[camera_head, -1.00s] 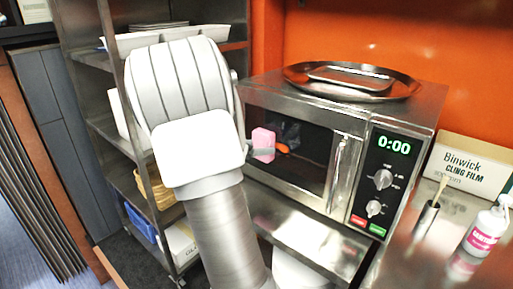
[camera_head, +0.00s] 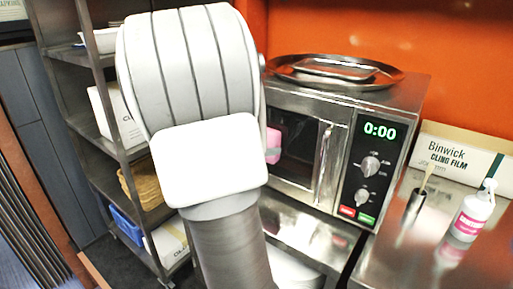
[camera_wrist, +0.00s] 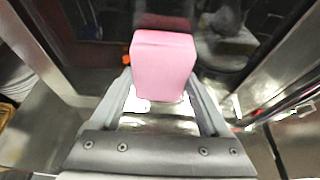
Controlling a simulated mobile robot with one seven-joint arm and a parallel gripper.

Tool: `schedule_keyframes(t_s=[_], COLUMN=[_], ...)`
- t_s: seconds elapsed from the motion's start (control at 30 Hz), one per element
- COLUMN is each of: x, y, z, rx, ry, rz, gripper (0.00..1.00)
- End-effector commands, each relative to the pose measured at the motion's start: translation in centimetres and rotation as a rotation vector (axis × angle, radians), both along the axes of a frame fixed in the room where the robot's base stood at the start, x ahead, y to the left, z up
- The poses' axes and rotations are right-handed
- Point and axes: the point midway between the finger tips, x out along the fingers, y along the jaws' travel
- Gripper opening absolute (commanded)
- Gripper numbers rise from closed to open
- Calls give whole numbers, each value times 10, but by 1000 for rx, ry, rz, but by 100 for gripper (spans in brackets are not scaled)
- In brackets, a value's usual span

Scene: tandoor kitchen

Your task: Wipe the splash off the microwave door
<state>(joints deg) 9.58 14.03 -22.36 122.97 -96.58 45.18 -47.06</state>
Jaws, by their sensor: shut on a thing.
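A pink sponge (camera_head: 273,146) shows just past the right edge of my arm, in front of the microwave door (camera_head: 300,155). In the wrist view my gripper (camera_wrist: 162,88) is shut on the pink sponge (camera_wrist: 164,62), its fingers on both sides. The dark door glass lies behind the sponge; I cannot tell whether they touch. A small orange patch (camera_wrist: 126,60) shows at the sponge's left edge in the wrist view and may be part of the splash. In the head view my arm hides the gripper and the left part of the door, and no splash shows.
The microwave's upright handle (camera_head: 323,160) sticks out right of the glass. A metal tray (camera_head: 290,68) lies on top. A cling film box (camera_head: 452,157), a dark cup (camera_head: 413,207) and a spray bottle (camera_head: 472,214) stand on the right. A metal shelf rack (camera_head: 85,115) is at left.

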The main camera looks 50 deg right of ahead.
Motion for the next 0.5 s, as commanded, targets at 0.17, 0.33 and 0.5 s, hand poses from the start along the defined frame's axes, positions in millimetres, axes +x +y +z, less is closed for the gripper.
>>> schedule_keyframes(t_s=[0.17, 0.33, 0.5], x=[-8, -4, 12], y=[-2, -1, 1], z=[0, 1, 2], rx=[-1, -2, -2], ry=[1, 1, 2], rz=[-5, -5, -1], gripper=[35, 35, 35])
